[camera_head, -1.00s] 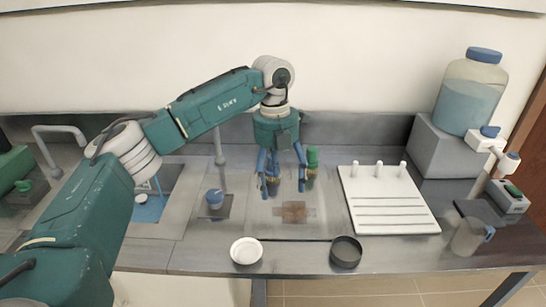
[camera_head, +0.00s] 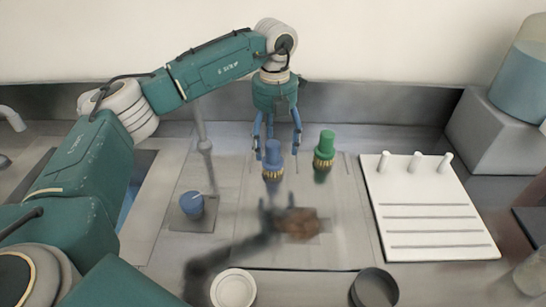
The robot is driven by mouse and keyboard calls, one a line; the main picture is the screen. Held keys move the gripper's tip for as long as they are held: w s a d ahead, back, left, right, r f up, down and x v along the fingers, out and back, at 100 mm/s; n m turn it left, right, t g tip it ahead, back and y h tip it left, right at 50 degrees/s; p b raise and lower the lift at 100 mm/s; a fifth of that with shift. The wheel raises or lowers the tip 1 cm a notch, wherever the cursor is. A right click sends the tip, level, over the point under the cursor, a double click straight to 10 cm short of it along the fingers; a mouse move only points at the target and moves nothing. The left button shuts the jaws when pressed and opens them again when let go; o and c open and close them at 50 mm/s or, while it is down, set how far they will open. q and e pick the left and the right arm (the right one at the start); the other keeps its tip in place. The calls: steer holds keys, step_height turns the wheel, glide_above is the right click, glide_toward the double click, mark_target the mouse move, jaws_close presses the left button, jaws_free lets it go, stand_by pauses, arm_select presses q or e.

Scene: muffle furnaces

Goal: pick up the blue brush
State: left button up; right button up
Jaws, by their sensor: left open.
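The blue brush (camera_head: 272,160) stands upright, bristles down, on the grey worktop in the head view. My left gripper (camera_head: 277,151) is open and points down over it, with one finger on either side of the brush in the picture. I cannot tell whether the brush is truly between the fingers or a little in front of them, and no contact is clear. A similar green brush (camera_head: 324,150) stands upright just to the right. My right gripper is not in view.
A white rack board (camera_head: 435,225) with pegs lies to the right. A blue cup (camera_head: 192,204) sits on a stand at left. A white dish (camera_head: 233,289) and black pan (camera_head: 374,289) are in front. A brown patch (camera_head: 298,222) marks the worktop.

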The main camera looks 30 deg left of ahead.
mark_target(273, 161)
arm_select(q)
steer(key=shift+s+f, duration=0.1)
steer(key=shift+f, duration=1.1)
steer(key=f, duration=0.1)
steer(key=f+p, duration=0.1)
steer(key=f, duration=0.2)
steer(key=shift+w+a+f+p, duration=0.2)
steer(key=shift+a+p, duration=0.15)
steer(key=shift+p, duration=0.05)
steer(key=shift+f, duration=0.2)
steer(key=shift+c, duration=1)
steer(key=c, duration=1.1)
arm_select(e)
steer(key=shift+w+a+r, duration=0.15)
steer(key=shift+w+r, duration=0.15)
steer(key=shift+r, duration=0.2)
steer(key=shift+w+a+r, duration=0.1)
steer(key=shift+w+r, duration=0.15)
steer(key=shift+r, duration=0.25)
